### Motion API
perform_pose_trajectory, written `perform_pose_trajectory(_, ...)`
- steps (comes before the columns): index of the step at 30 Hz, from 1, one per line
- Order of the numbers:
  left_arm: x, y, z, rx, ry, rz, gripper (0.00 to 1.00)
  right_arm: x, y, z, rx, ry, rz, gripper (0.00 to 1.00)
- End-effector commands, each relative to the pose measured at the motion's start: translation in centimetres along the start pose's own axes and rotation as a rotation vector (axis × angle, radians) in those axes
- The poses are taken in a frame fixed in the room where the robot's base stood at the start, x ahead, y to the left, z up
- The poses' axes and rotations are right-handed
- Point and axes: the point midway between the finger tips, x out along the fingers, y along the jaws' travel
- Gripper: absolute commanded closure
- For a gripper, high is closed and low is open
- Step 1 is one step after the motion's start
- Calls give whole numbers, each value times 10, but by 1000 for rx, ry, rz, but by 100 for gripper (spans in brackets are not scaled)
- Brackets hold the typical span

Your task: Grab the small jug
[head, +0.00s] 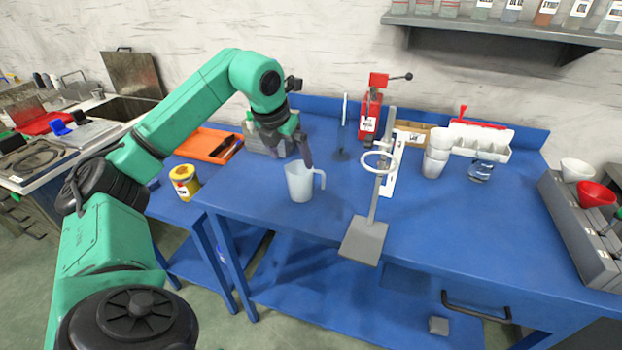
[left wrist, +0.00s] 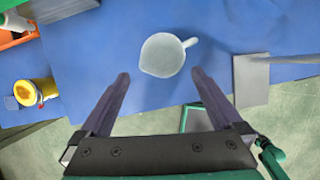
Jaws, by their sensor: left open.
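The small jug (head: 300,182) is a pale translucent cup with a handle on its right. It stands upright on the blue table near its front left edge. In the left wrist view the jug (left wrist: 162,55) is seen from above, beyond the fingertips and between their lines. My left gripper (head: 290,152) is open, above and just behind the jug in the head view. Its two purple-grey fingers (left wrist: 160,76) are spread and hold nothing. I cannot tell whether a finger touches the jug. My right gripper is not in view.
A grey ring stand (head: 363,240) stands right of the jug. A yellow tub (head: 185,182) and an orange tray (head: 207,146) are at the left.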

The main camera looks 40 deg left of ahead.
Motion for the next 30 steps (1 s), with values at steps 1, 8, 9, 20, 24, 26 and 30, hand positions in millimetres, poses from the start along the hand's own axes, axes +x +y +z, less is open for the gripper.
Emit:
perform_pose_trajectory(1,14,0,-1,0,6,0,0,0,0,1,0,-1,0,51)
perform_pose_trajectory(8,65,-2,0,2,1,-4,0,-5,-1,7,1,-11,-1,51)
perform_pose_trajectory(9,70,-2,0,3,2,-4,0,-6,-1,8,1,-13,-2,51)
perform_pose_trajectory(20,124,-8,-1,4,0,-6,0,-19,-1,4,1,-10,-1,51)
perform_pose_trajectory(24,125,-8,-1,5,-1,-5,0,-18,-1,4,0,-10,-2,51)
perform_pose_trajectory(26,125,-8,-1,5,-1,-6,8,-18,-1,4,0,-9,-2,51)
perform_pose_trajectory(30,125,-8,-1,5,-1,-6,61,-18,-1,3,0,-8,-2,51)
